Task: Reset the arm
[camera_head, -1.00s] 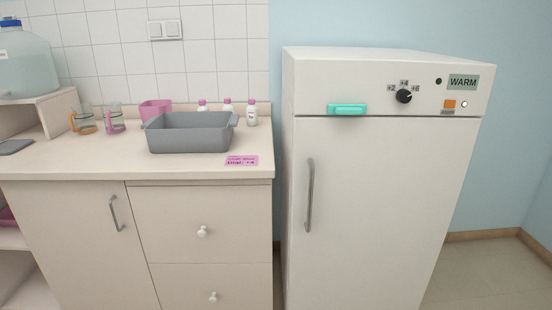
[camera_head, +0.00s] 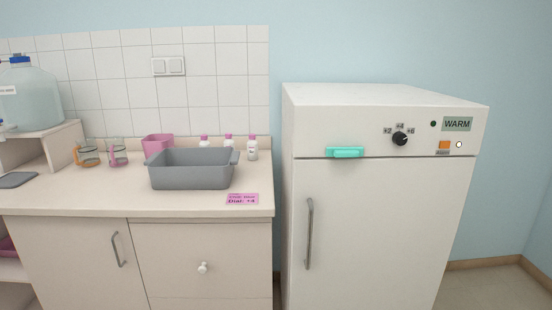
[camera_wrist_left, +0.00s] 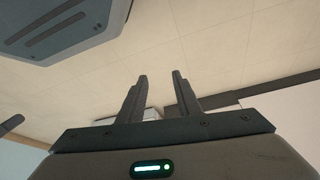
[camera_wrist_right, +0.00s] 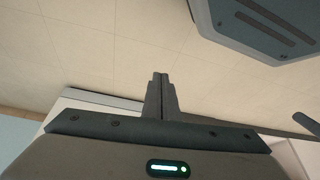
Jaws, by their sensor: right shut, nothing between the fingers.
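Neither arm shows in the head view. In the left wrist view my left gripper (camera_wrist_left: 160,80) has its two fingers apart, with nothing between them. In the right wrist view my right gripper (camera_wrist_right: 160,78) has its fingers together and holds nothing. Both wrist views show a pale tiled surface beyond the fingers, and no task object is near either gripper.
A grey tub (camera_head: 193,174) stands on the counter (camera_head: 90,200) with cups, bottles and a pink note (camera_head: 242,199). The water jug (camera_head: 32,95) is at left.

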